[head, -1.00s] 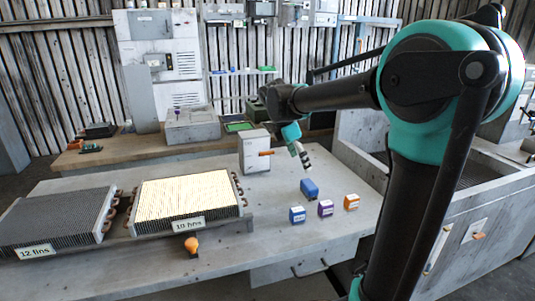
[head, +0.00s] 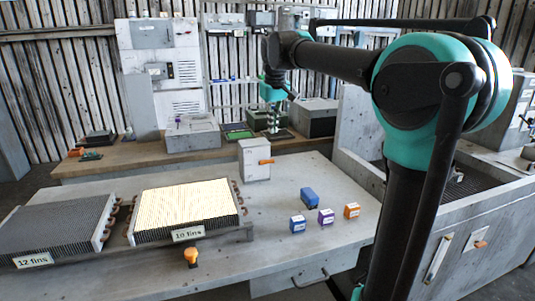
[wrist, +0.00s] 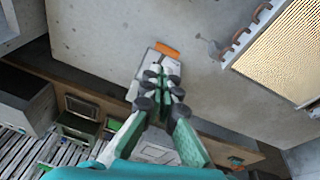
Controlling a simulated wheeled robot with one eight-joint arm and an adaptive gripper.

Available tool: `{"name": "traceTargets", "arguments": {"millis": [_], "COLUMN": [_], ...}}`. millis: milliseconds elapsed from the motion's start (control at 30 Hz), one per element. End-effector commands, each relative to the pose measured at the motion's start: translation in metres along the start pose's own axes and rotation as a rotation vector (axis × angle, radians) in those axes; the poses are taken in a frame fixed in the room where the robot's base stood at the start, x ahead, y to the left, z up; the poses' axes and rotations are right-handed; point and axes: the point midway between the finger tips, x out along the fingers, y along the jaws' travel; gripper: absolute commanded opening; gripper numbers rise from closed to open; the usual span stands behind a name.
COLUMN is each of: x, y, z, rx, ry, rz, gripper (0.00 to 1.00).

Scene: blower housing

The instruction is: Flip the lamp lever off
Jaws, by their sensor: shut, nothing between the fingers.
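I take this for the lamp lever. In the wrist view the orange lever (wrist: 166,49) shows just beyond my fingertips, and the box is partly hidden by the fingers. My gripper (head: 273,130) is shut and empty, pointing down. In the head view it appears above and slightly right of the box, apart from the lever. The finned block marked 10 fins (head: 185,205) is brightly lit.
A darker block marked 12 fins (head: 50,225) lies at left. An orange knob (head: 192,256) is at the table's front edge. A blue block (head: 309,197) and small labelled cubes (head: 326,217) stand at right. A wooden bench (head: 110,163) with boxes is behind.

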Motion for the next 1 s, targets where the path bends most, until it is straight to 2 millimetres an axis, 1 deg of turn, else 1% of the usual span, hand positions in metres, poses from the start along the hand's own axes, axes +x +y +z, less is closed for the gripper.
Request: {"name": "traceTargets", "arguments": {"millis": [33, 100, 233, 667, 767, 833, 967, 1000], "x": [-0.006, -0.013, -0.020, -0.020, -0.014, -0.005, 0.017, 0.025], "y": [-0.001, -0.003, -0.005, -0.005, -0.006, -0.006, -0.007, -0.007], "z": [-0.004, -0.009, -0.013, -0.015, -0.015, -0.015, -0.016, -0.017], "rx": [0.057, 0.125, 0.198, 0.218, 0.218, 0.218, 0.217, 0.217], "ry": [0.012, 0.023, 0.037, 0.039, 0.039, 0.039, 0.039, 0.039], "rz": [-0.012, -0.025, -0.040, -0.044, -0.044, -0.044, -0.044, -0.044], "gripper": [0.00, 0.00, 0.00, 0.00, 0.00, 0.00, 0.00, 0.00]}}
